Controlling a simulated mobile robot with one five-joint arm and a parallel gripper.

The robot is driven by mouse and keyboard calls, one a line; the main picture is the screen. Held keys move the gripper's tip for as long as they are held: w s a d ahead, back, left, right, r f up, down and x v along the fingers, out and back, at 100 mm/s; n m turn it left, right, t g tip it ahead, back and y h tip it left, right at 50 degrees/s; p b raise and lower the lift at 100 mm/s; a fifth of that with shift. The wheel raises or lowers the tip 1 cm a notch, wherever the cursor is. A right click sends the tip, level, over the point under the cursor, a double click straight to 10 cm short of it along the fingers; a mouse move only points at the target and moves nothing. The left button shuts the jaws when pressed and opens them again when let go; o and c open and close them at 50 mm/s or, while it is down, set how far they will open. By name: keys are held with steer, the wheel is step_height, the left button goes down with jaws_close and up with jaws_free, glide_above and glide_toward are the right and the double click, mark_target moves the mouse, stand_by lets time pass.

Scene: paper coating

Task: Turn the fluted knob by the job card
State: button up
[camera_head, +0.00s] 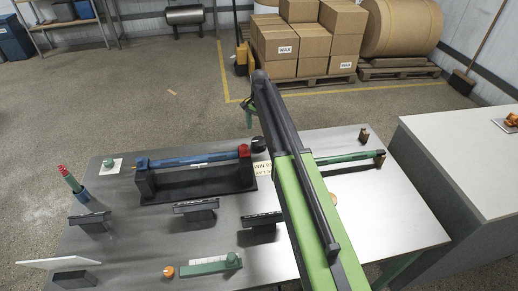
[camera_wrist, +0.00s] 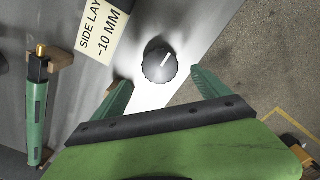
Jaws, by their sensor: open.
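The fluted knob (camera_wrist: 159,68) is dark and round with a white pointer line, toward the upper right in the wrist view. It also shows in the head view as a small black knob (camera_head: 258,144) at the table's far edge. The job card (camera_wrist: 103,30), cream with "SIDE LAY ~10 MM" in black, lies beside it; part of the card (camera_head: 262,168) shows beside my arm. My gripper (camera_wrist: 163,92) is open and empty, its green fingers spread either side below the knob in the wrist view, with no visible contact.
A blue roller (camera_head: 195,159) on a black stand lies left of the card. Black blocks, a green scale (camera_head: 210,265) and an orange knob (camera_head: 168,271) stand nearer. Floor lies beyond the table edge.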

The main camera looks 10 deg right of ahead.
mark_target(259, 141)
step_height(259, 141, down, 7)
steer(key=b, duration=0.5)
steer(key=shift+r, duration=0.1)
steer(key=shift+c, duration=0.4)
steer(key=c, duration=1.3)
